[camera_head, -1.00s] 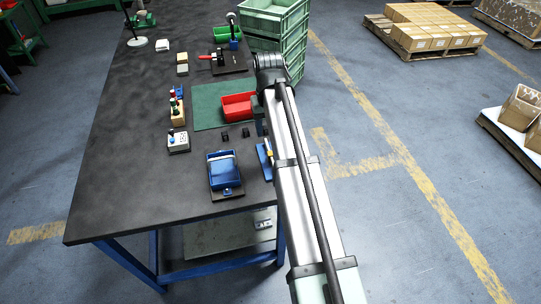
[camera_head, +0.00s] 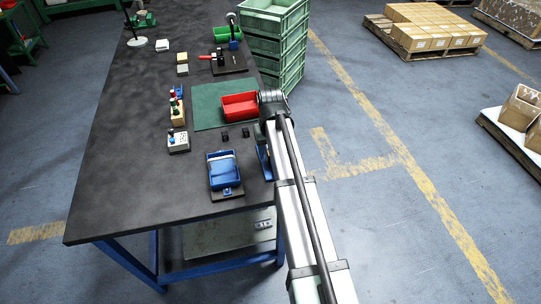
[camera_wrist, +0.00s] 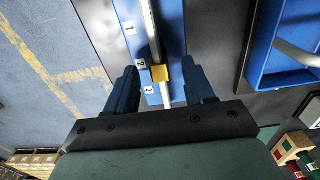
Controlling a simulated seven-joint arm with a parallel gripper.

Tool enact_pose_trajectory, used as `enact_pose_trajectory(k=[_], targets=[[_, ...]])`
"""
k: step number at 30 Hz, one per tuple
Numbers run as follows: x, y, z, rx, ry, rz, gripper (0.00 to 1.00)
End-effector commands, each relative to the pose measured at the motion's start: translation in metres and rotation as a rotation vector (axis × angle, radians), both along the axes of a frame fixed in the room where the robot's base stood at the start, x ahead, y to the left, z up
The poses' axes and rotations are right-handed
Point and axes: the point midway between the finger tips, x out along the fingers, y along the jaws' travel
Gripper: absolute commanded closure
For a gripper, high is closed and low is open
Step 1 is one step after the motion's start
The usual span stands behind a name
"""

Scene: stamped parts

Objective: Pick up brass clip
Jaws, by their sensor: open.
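The brass clip (camera_wrist: 161,73) shows in the wrist view as a small yellow block on a bright metal strip. The strip runs along a blue fixture (camera_wrist: 130,12) with white labels 1, 2 and 3; the clip is near labels 2 and 3. My gripper (camera_wrist: 162,78) is open, with one dark finger on each side of the strip and clip and visible gaps to the clip. I cannot tell the height of the fingertips over it. In the head view the blue fixture (camera_head: 264,162) is at the table's right edge, partly behind my arm; clip and fingers are hidden there.
A blue box (camera_head: 222,165) on a dark plate stands just left of the fixture; its edge shows in the wrist view (camera_wrist: 258,50). A red bin (camera_head: 238,106) sits on a green mat (camera_head: 206,112) behind. Green crates (camera_head: 283,60) are stacked beyond. The table's left side (camera_head: 120,170) is clear.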

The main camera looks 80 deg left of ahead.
Motion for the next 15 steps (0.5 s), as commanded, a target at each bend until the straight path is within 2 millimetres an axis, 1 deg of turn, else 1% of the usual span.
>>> enact_pose_trajectory(k=[1,3,9,11,15], targets=[[-0.0001,-0.0002,-0.0053,0.000,0.000,0.000,0.47],[-0.0001,0.0001,-0.0090,0.001,0.000,0.000,0.47],[-0.0001,0.0002,-0.0096,0.001,0.000,0.000,0.47],[-0.0001,0.0003,-0.0095,0.001,0.000,0.000,0.52],[-0.0001,0.0002,-0.0094,0.001,0.000,0.000,0.65]])
